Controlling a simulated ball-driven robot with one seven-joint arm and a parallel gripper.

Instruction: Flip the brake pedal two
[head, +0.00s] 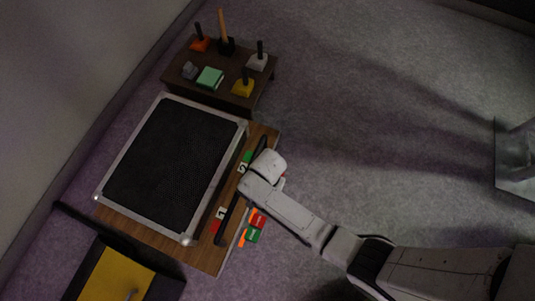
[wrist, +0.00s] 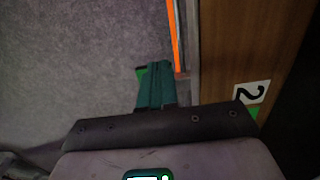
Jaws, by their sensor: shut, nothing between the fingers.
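Brake pedal two appears to be the black lever (head: 262,144) at the upper right edge of the wooden board (head: 205,256), near the white "2" label (head: 242,168). The label also shows in the wrist view (wrist: 250,92), with a green patch under it. My arm hides the lever's lower part in the head view. My gripper (wrist: 155,84) is shut and empty, just off the board's edge beside the label; whether it touches anything cannot be told. A second black lever (head: 224,229) lies by the "1" label (head: 221,212), with a red patch.
A framed black panel (head: 165,150) covers much of the board. Red (head: 258,220) and green (head: 252,235) tags with orange strips sit along its right edge. Carpet to the right is open.

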